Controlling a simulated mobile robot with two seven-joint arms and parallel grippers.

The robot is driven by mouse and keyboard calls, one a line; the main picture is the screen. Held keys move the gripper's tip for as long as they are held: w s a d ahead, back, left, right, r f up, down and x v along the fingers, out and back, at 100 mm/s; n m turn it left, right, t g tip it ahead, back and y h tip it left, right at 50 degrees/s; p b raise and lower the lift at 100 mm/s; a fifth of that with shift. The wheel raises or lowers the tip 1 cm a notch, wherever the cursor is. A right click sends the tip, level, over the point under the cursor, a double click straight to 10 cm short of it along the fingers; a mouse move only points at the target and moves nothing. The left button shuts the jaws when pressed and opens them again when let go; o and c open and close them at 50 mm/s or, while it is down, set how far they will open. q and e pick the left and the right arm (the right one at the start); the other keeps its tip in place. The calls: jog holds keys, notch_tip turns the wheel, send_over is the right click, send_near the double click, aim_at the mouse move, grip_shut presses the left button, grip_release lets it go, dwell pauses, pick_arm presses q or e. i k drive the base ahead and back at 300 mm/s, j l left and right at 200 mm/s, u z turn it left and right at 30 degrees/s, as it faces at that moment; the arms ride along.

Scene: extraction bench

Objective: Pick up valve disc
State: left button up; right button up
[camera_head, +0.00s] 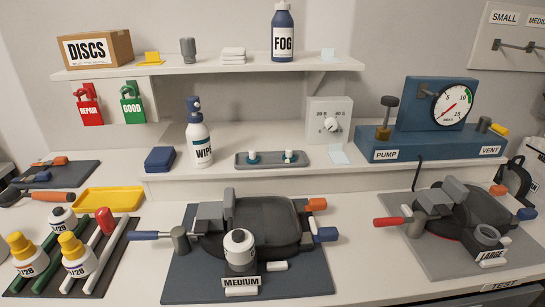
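No loose part is clearly recognisable as a valve disc. A brown cardboard box (94,49) labelled DISCS stands on the upper shelf at the left; its contents are hidden. A grey tray (240,160) on the lower shelf holds two small white-and-teal parts (253,158) (288,156), too small to identify. A dark rounded device (265,220) labelled MEDIUM sits on a dark mat at the front centre. A similar device (480,209) labelled LARGE sits on a grey mat at the right. Neither of my grippers shows in the head view.
A rack (60,285) with several white bottles and a red-handled item stands front left, beside a yellow tray (108,200). A WIPE bottle (198,142), a grey dial box (327,121) and a blue gauge unit (432,144) occupy the lower shelf. Bare bench lies between the two mats.

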aim_at(253, 158)
jog(key=k+j+u, duration=0.15)
jog(key=j, duration=0.35)
jog(key=k+j+u, duration=0.15)
jog(key=j, duration=0.35)
jog(key=j+u, duration=0.15)
jog(key=j, duration=0.4)
jog(key=k, duration=0.05)
